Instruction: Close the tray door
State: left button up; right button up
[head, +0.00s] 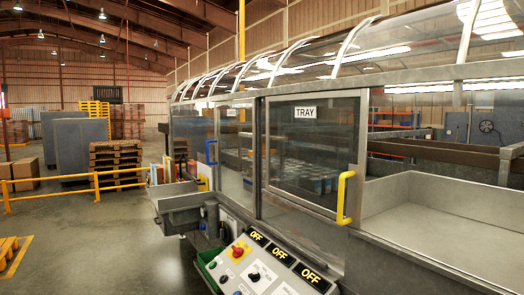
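The tray door (313,148) is a grey-framed clear sliding panel with a white TRAY label near its top. A yellow handle (345,197) is fixed at its right edge. To the right of the handle the machine's side is open, and a bare grey tray (450,222) shows there. Through the door panel I can see several pale items inside, blurred by the glass. Neither of my grippers shows in the head view.
A control panel (262,272) with OFF signs, a red-yellow knob and a black knob juts out below the door. Another clear panel with a blue handle (211,152) is further left. Open floor lies left, with a yellow rail (95,187) and stacked pallets behind.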

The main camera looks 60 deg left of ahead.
aim_at(355, 175)
jog(key=u, duration=1.65)
jog(key=z, duration=0.2)
jog(key=i+j+z, duration=0.15)
jog(key=z, duration=0.15)
jog(key=i+j+z, duration=0.1)
jog(key=j+z, duration=0.5)
jog(key=i+j, duration=0.05)
jog(key=j, duration=0.05)
